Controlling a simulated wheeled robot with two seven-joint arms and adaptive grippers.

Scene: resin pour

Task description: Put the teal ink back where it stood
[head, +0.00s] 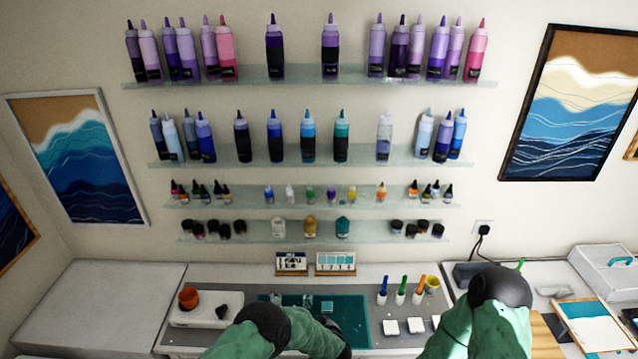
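I cannot single out the teal ink for sure. A teal bottle (341,138) with a dark label stands upright on the second shelf. A small teal jar (342,228) stands on the lowest shelf (370,239). A row of small dropper bottles, one of them green (310,195), stands on the shelf (258,204) above that. My two green arms with dark joints show at the bottom edge, in front of the desk. Neither gripper's fingertips can be seen, so what they hold is hidden.
A teal cutting mat (352,312) with small clear cups (307,300) lies on the desk. Coloured sticks (401,290) and white blocks (389,328) are right. Two small swatch cards (336,261) stand behind.

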